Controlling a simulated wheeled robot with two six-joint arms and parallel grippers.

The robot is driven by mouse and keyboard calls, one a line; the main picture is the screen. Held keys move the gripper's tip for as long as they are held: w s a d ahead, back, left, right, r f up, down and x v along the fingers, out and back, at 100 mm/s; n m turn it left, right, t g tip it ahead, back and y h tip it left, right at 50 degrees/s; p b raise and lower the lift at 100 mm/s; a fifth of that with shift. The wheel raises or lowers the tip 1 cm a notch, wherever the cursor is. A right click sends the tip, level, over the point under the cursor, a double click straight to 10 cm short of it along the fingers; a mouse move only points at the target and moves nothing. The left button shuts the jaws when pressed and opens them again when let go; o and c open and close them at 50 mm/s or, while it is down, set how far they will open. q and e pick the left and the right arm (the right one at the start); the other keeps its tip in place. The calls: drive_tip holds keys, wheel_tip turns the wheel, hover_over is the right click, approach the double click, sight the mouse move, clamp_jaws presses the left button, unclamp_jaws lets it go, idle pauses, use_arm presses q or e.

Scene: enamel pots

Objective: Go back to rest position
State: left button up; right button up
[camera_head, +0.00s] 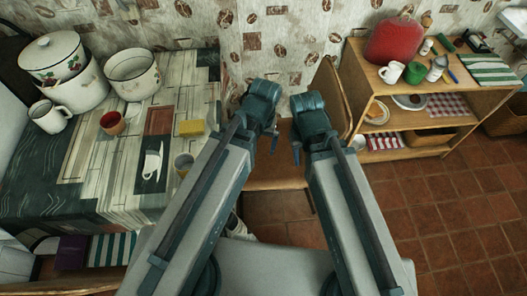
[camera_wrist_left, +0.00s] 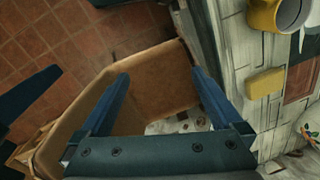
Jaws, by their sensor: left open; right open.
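My left gripper (camera_head: 273,142) and right gripper (camera_head: 296,152) show side by side in the middle of the head view, both arms stretched forward from the bottom. Each is empty, and only small parts of their fingers show there. In the left wrist view my left gripper (camera_wrist_left: 160,85) has its two blue fingers wide apart with nothing between them. Behind the fingers is a brown wooden chair (camera_wrist_left: 160,80), whose backrest also shows in the head view (camera_head: 333,92). The right gripper's finger gap is hard to see.
The left counter (camera_head: 150,205) holds enamel pots (camera_head: 132,74), mugs, a red cup (camera_head: 112,123) and a yellow sponge (camera_head: 191,128). A wooden shelf (camera_head: 440,95) with a red bag (camera_head: 395,40) stands at right. The tiled floor (camera_head: 450,215) at lower right is clear.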

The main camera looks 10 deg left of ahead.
use_arm(q)
drive_tip(key=s+d+m, duration=0.2)
drive_tip(key=shift+s+d+m, duration=0.1)
drive_tip(key=shift+s+m, duration=0.2)
drive_tip(key=shift+m, duration=0.1)
drive_tip(key=shift+c, duration=0.3)
idle(0.8)
